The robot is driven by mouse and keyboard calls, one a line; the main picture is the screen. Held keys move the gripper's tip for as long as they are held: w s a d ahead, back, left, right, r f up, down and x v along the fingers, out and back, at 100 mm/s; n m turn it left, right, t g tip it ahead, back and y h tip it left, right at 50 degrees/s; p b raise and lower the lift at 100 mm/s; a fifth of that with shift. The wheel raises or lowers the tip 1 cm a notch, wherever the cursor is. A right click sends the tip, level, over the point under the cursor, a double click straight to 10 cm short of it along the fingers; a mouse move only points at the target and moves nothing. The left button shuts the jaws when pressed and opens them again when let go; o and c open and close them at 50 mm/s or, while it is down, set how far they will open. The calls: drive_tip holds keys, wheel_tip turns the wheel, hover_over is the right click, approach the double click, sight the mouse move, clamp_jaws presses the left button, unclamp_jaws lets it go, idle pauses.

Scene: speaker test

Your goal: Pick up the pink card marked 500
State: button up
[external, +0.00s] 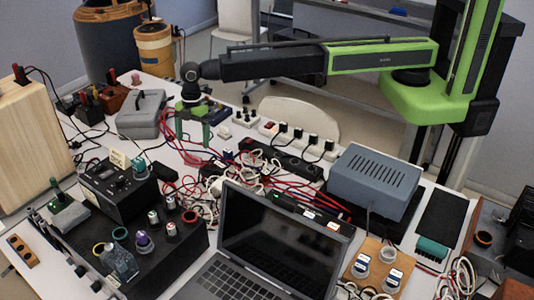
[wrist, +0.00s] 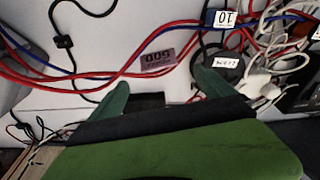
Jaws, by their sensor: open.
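The pink card marked 500 (wrist: 157,61) lies flat on the white table in the wrist view, its number upside down. Red cables run right beside it and along its edges. My gripper (wrist: 163,80) is open and empty, with one green finger to the left and one to the right of the card's line, the card showing beyond the fingertips. In the external view my gripper (external: 195,132) points down over the table behind the cables. I cannot make out the card there.
A blue block labelled 10 (wrist: 222,18) and a round dark piece with a white label (wrist: 222,64) sit right of the card. A grey case (external: 141,116) is left of my gripper. A laptop (external: 265,245), a black control box (external: 113,190) and tangled cables crowd the front.

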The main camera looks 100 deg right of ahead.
sight(193, 158)
drive_tip(key=f+b, duration=0.1)
drive_tip(key=f, duration=0.1)
drive_tip(key=f+b, duration=0.1)
drive_tip(key=f, duration=0.1)
drive_tip(key=shift+w+a, duration=0.2)
drive_tip(key=shift+r, duration=0.15)
drive_tip(key=f+b, duration=0.5)
drive_tip(key=shift+w+a+f+b, duration=0.2)
drive_tip(key=shift+b, duration=0.1)
drive_tip(key=shift+r, duration=0.2)
drive_tip(key=shift+c, duration=0.3)
drive_tip(key=c, duration=1.3)
wheel_tip(193, 158, up, 4)
drive_tip(key=p, duration=0.5)
drive_tip(key=shift+r, duration=0.25)
drive_tip(key=shift+c, duration=0.2)
drive_tip(key=s+d+r+p, duration=0.5)
drive_tip(key=d+r+p, duration=0.1)
drive_tip(key=d, duration=0.4)
drive_tip(key=shift+d+r, duration=0.25)
drive_tip(key=shift+d, duration=0.05)
